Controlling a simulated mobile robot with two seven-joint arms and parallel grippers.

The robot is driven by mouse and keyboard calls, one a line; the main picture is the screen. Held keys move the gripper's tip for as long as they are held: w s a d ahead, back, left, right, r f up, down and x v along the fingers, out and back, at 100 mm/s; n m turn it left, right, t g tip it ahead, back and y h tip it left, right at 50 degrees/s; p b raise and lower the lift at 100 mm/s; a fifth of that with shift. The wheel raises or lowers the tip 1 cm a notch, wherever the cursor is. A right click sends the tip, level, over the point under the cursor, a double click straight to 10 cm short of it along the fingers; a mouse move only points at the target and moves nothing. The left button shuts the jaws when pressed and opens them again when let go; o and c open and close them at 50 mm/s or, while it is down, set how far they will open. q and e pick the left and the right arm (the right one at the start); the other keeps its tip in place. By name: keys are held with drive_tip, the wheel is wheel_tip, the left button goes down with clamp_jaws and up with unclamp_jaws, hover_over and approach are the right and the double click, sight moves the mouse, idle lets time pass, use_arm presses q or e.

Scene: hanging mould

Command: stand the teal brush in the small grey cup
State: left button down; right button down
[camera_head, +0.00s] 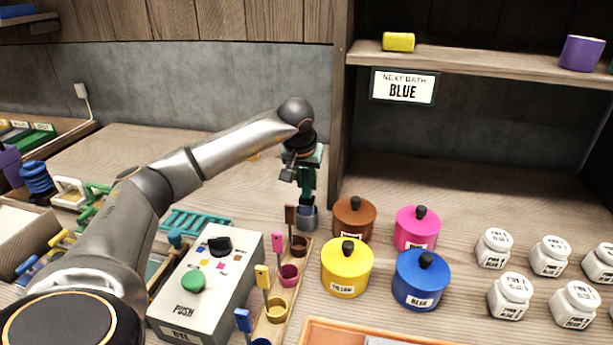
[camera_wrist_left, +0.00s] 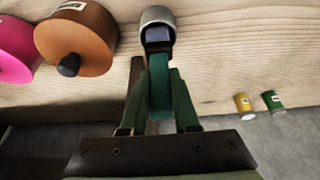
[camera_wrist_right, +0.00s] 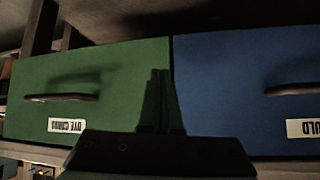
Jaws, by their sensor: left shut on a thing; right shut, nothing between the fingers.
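The small grey cup (camera_head: 309,222) stands on the table behind the rack of coloured paddles; it also shows at the top of the left wrist view (camera_wrist_left: 157,16). My left gripper (camera_head: 306,190) points down right above the cup, shut on the teal brush (camera_wrist_left: 160,88). The brush is roughly upright, and its dark bluish lower end (camera_wrist_left: 158,37) is at the cup's mouth. I cannot tell how deep it sits inside. The fingers hide part of the brush. My right gripper (camera_wrist_right: 160,100) is shut and empty, away from the cup.
Brown (camera_head: 354,218), pink (camera_head: 417,232), yellow (camera_head: 346,271) and blue (camera_head: 421,284) lidded pots stand right of the cup. A wooden rack (camera_head: 270,323) and a grey button box (camera_head: 207,279) are in front. Green (camera_wrist_right: 80,85) and blue (camera_wrist_right: 245,80) drawer fronts face my right gripper.

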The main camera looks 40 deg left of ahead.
use_arm(q)
drive_tip(key=shift+f, duration=0.55)
drive_tip(key=c, duration=0.6)
unclamp_jaws()
drive_tip(key=shift+r, duration=0.15)
drive_tip(key=v, duration=1.2)
drive_tip(key=shift+s+r+p, duration=0.1)
drive_tip(key=shift+r+p, duration=0.05)
drive_tip(key=shift+p, duration=0.25)
